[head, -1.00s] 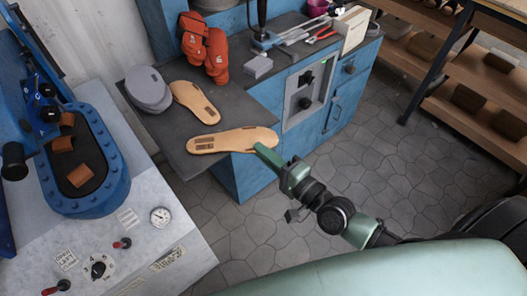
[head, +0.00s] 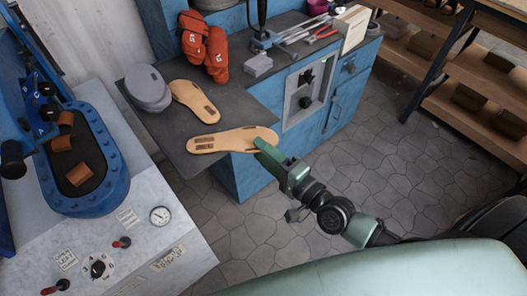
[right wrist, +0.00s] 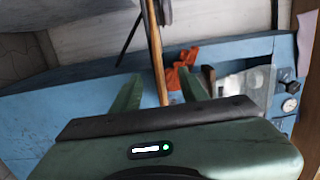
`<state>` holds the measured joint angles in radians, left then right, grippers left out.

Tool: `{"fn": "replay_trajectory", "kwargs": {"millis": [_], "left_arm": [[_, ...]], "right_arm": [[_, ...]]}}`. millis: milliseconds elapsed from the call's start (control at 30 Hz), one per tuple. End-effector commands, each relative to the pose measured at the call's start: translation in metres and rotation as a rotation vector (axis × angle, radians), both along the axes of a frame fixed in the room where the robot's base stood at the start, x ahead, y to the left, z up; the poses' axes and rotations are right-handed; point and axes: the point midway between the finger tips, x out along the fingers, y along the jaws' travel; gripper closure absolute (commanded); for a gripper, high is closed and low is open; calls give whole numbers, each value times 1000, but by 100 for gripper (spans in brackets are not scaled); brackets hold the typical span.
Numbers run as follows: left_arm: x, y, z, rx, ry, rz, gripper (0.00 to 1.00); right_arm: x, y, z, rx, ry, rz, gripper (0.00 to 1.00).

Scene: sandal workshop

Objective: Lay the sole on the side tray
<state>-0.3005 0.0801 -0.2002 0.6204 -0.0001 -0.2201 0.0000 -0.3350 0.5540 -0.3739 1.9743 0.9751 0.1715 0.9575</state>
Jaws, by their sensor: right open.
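A tan sole (head: 232,140) with dark patches shows at the front of the dark grey side tray (head: 160,128), its right end reaching the tray's edge. My right gripper (head: 262,149) is at that right end. In the right wrist view the open green fingers (right wrist: 160,88) stand on either side of the sole's thin brown edge (right wrist: 155,45), with gaps visible on both sides. I cannot tell whether the whole sole rests flat on the tray. A second tan sole (head: 195,101) lies farther back on the tray. My left gripper is out of view.
Grey sole-shaped pieces (head: 148,88) are stacked at the tray's back left. Red gloves (head: 206,45) lie behind the second sole. A blue press (head: 118,150) stands at left, and a blue cabinet (head: 335,95) at right. Open floor (head: 400,160) lies right of the cabinet.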

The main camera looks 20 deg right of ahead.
Motion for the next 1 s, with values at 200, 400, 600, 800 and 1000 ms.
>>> {"fn": "replay_trajectory", "kwargs": {"millis": [200, 400, 600, 800, 1000], "left_arm": [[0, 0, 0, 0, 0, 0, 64], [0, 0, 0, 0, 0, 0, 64], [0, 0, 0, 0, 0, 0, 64], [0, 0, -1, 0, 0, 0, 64], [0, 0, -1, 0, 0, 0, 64]], "right_arm": [[0, 0, 0, 0, 0, 0, 56], [-1, 0, 0, 0, 1, 0, 56], [-7, -3, -1, -2, 2, 0, 56], [-14, -6, -1, -1, 1, 0, 56], [-22, -10, -1, 0, 1, 0, 56]]}}
